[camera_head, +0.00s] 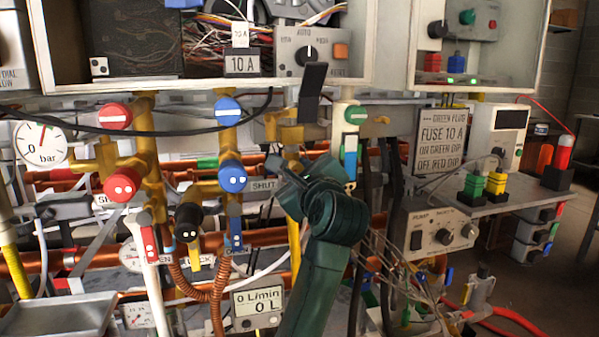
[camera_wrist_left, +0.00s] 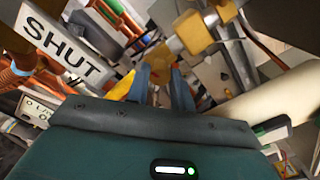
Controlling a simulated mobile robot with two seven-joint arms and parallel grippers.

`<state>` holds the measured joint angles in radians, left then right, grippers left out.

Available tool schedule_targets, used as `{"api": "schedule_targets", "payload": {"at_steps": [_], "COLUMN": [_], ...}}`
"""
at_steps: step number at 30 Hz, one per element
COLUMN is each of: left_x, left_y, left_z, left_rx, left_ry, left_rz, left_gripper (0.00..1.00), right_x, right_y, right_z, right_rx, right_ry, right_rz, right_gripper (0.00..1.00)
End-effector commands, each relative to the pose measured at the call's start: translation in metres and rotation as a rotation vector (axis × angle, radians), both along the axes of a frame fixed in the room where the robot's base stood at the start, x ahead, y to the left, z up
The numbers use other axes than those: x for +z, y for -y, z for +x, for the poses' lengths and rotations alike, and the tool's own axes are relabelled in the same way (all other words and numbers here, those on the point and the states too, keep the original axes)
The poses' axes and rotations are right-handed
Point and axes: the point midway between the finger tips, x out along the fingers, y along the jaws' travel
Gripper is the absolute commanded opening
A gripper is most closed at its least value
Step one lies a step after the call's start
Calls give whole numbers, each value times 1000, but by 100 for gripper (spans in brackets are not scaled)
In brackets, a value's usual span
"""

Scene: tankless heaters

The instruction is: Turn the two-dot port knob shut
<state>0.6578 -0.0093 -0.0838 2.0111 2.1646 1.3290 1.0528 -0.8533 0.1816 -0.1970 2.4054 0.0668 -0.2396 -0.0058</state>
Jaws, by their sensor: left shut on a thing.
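Several round knobs carry two white dots: a red one (camera_head: 123,185), a blue one (camera_head: 232,176) and a black one (camera_head: 187,222). I cannot tell which of them is the port knob. My dark green left arm rises from the bottom, and its gripper (camera_head: 278,165) is right of the blue two-dot knob, in front of the yellow pipe. In the left wrist view its blue-grey fingers (camera_wrist_left: 161,86) are shut on a small brownish part (camera_wrist_left: 160,72), mostly hidden between them. A SHUT label (camera_head: 262,184) is beside the gripper; it also shows in the wrist view (camera_wrist_left: 62,48).
Knobs with a dash stand above: red (camera_head: 114,116), blue (camera_head: 228,111) and green (camera_head: 355,114). A black lever (camera_head: 312,88) rises above my gripper. A pressure gauge (camera_head: 40,143) is at the left. A pump box (camera_head: 440,232) and shelf are at the right. Pipes crowd the area.

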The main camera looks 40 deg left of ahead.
Motion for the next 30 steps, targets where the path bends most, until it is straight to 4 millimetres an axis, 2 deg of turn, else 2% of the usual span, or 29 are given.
{"api": "schedule_targets", "payload": {"at_steps": [9,17,30], "left_x": [1,2,0], "left_y": [0,0,0], "left_z": [0,0,0], "left_rx": [-1,0,-1], "left_ry": [-106,-256,-439], "left_rz": [83,210,368], "left_gripper": [0,0,0], "right_x": [-2,0,-10], "right_y": [-4,-12,-25], "right_z": [-2,6,12], "right_rx": [7,17,47], "right_ry": [-51,-97,-189], "right_rz": [7,20,30], "right_gripper": [36,36,36]}}
